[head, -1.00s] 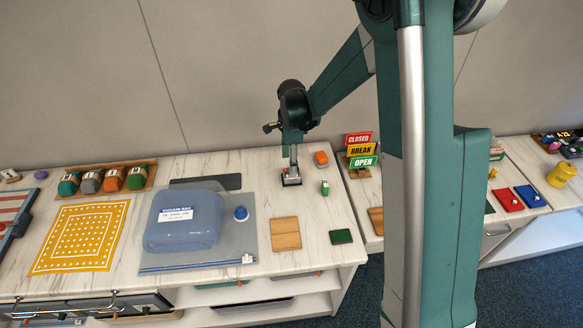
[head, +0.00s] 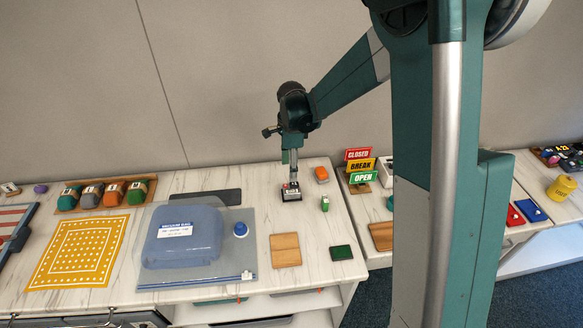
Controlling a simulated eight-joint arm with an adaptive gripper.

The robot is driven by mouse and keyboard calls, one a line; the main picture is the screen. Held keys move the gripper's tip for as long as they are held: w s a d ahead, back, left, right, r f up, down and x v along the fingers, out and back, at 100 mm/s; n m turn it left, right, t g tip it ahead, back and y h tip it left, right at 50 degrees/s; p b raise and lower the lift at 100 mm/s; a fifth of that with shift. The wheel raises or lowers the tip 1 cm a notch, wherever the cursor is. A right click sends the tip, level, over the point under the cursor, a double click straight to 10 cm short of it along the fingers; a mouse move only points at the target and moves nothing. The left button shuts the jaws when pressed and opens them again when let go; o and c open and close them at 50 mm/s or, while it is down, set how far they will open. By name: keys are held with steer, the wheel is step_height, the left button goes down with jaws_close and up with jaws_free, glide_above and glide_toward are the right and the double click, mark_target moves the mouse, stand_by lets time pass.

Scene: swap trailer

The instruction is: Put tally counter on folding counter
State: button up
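A small dark block with white marks and a bit of red, which looks like the tally counter (head: 291,193), is at the back right of the marble-topped counter (head: 345,222) in the head view. My gripper (head: 293,181) points straight down, with its fingertips at the top of this block. The fingers look close together, but they are too small to tell whether they grip the block. I cannot tell whether the block rests on the surface or is slightly above it. Which surface is the folding counter is not clear; a second marble top (head: 379,215) stands to the right, partly hidden by my arm.
An orange item (head: 321,174) and a small green item (head: 325,203) lie close by. A wooden block (head: 285,249), a dark green pad (head: 342,252) and a blue vacuum bag (head: 182,252) lie in front. Stacked signs (head: 361,165) stand on the right surface.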

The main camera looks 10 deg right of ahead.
stand_by(0.3)
steer(key=s+d+r+n+t, duration=0.2)
steer(key=s+d+r+n, duration=0.15)
steer(key=s+r, duration=0.4)
steer(key=s+d+r+n+t, duration=0.1)
steer(key=s+d+r+n, duration=0.25)
steer(key=s+r, duration=0.45)
steer(key=s+d+r+n+t, duration=0.2)
steer(key=s+n, duration=0.3)
steer(key=s, duration=0.4)
steer(key=s+d+r+n+t, duration=0.2)
steer(key=s+n, duration=0.4)
steer(key=s, duration=0.3)
steer(key=shift+s+r, duration=0.3)
steer(key=shift+r, duration=0.1)
step_height(320, 180, down, 21)
steer(key=b, duration=2)
steer(key=shift+r+b, duration=0.2)
steer(key=shift+b, duration=0.1)
